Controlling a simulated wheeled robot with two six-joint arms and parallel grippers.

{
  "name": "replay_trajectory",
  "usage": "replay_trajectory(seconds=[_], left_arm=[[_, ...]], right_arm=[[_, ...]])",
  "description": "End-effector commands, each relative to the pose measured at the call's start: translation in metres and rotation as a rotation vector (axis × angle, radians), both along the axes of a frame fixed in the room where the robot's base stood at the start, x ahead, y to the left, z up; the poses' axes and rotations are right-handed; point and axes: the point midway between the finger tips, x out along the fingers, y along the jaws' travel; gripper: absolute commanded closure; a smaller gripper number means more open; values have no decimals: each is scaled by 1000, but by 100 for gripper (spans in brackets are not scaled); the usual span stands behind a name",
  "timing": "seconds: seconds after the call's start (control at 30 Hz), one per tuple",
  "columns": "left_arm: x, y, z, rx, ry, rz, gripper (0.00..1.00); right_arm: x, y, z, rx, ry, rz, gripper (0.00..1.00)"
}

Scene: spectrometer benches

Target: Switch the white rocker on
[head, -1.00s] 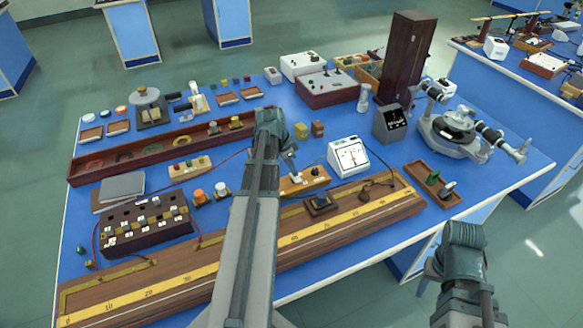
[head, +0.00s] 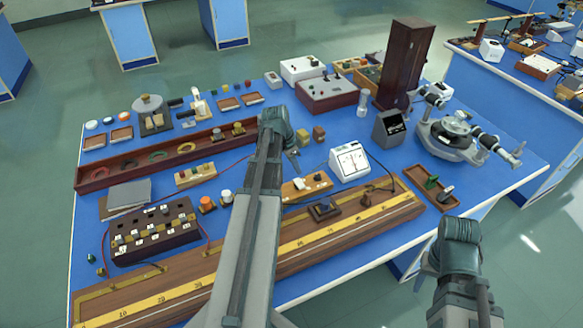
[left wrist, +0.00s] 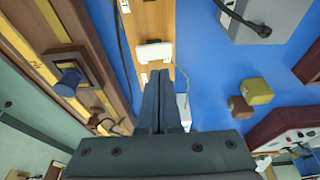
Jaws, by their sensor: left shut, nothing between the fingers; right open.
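The white rocker (head: 299,184) sits on a small wooden base (head: 291,194) near the middle of the table. In the left wrist view the rocker (left wrist: 153,52) is a white block on the wooden strip, just beyond my fingertips. I cannot tell which way it is tilted. My left gripper (head: 294,165) is shut and empty, slightly above and behind the rocker in the head view. Its closed fingers (left wrist: 158,80) point toward the rocker and look apart from it. My right arm shows at the lower right, but its fingers are hidden.
A white meter (head: 349,160) stands right of the rocker's base. Two small cubes (head: 303,136) stand behind the gripper.

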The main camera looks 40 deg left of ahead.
Motion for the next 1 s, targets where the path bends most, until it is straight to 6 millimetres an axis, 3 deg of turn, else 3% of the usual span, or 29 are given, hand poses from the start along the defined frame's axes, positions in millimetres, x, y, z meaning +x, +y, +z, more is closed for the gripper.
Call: replay_trajectory(seconds=[0.03, 0.5, 1.0], left_arm=[[-1, 3, 17, 0, 0, 1, 100], [-13, 28, 86, 1, 0, 1, 100], [-15, 33, 93, 0, 0, 0, 100]], right_arm=[[0, 0, 17, 0, 0, 0, 50], [0, 0, 86, 0, 0, 1, 50], [0, 0, 93, 0, 0, 1, 50]])
